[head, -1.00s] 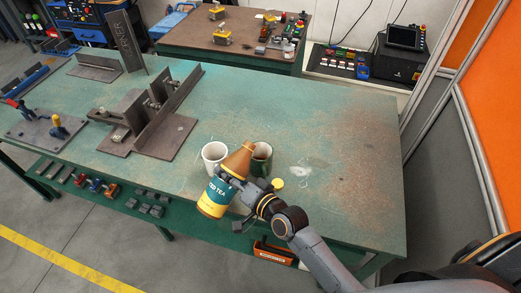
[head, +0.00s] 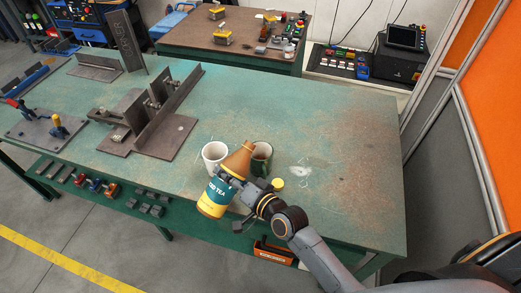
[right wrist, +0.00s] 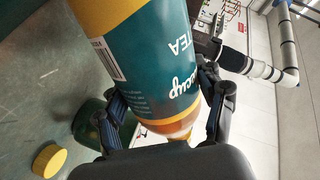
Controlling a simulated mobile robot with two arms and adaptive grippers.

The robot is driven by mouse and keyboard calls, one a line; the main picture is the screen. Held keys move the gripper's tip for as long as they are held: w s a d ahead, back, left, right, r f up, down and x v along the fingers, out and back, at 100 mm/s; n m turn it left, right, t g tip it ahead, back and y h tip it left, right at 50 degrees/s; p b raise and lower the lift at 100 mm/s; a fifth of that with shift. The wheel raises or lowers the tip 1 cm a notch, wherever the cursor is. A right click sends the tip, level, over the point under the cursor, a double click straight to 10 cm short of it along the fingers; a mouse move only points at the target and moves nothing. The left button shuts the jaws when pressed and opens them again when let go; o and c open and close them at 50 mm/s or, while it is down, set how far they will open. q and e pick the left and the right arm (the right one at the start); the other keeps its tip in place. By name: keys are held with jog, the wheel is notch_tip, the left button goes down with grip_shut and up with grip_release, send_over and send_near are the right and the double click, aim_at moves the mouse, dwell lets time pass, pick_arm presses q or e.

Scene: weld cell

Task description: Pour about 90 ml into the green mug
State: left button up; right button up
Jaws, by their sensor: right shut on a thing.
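My right gripper (head: 238,184) is shut around a yellow and teal iced tea bottle (head: 213,197). The bottle is tilted, its brown neck up and to the right, at the green mug (head: 267,164). The neck hides part of the mug, and I cannot make out the bottle's mouth. Reddish brown shows inside the mug. In the right wrist view the bottle (right wrist: 150,60) lies between both fingers, and the green mug (right wrist: 88,125) is partly behind a finger. What looks like my left arm's gripper (right wrist: 208,27) is partly hidden by the bottle there.
A white mug (head: 214,157) stands just left of the bottle neck. A yellow cap (head: 277,183) lies near the green mug. A metal fixture (head: 150,120) stands further left on the green table (head: 330,130). The table's right side is mostly clear.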

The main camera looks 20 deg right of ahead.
aim_at(236, 165)
jog(key=shift+r, duration=0.15)
dwell(0.6)
jog(key=r+n+p, duration=0.1)
jog(key=d+r+n+p, duration=0.1)
jog(key=w+r+n+t+p, duration=0.1)
jog(key=shift+w+d+r+h+p, duration=0.1)
jog(key=shift+d+r+h+p, duration=0.2)
jog(key=shift+r+h+p, duration=0.1)
jog(key=shift+r+n, duration=0.15)
jog(key=shift+n, duration=0.55)
notch_tip(236, 165, up, 5)
jog(key=n+t+p, duration=0.1)
jog(key=n+p, duration=0.1)
jog(key=p, duration=0.2)
jog(key=shift+r, duration=0.1)
jog(key=f+n+b, duration=0.1)
jog(key=f+b, duration=0.1)
jog(key=f+n+b, duration=0.1)
jog(key=f+b, duration=0.1)
jog(key=f+n+t+b, duration=0.1)
jog(key=f+n+b, duration=0.1)
jog(key=f, duration=0.1)
jog(key=shift+w+d, duration=0.15)
jog(key=shift+d, duration=0.15)
dwell(1.3)
